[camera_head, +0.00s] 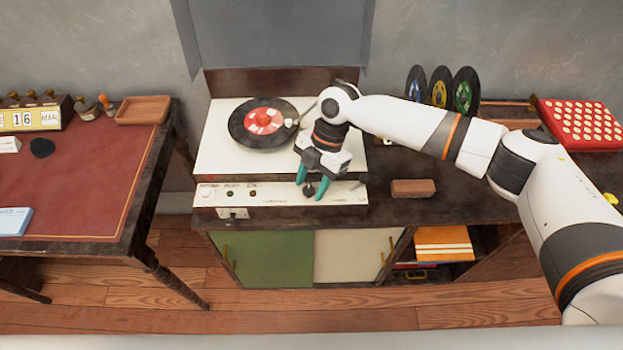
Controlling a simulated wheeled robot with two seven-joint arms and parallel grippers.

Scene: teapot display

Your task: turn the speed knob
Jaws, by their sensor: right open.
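A white record player (218,143) stands on the dark cabinet, with a black record with a red label (264,121) on its platter. Its front panel (275,195) carries small controls at the left and a dark round knob (309,190) near the middle. The panel print is too small to read, so I cannot tell whether this is the speed knob. My right gripper (311,186) is open, pointing down, its teal fingers on either side of the dark knob. I cannot tell whether they touch it. My left gripper is not in view.
A brown block (413,188) lies on the cabinet top (440,205) to the right. Several upright records (440,88) and a red tray with pale discs (582,124) stand farther back. A red-topped desk (90,190) is at the left, across a gap.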

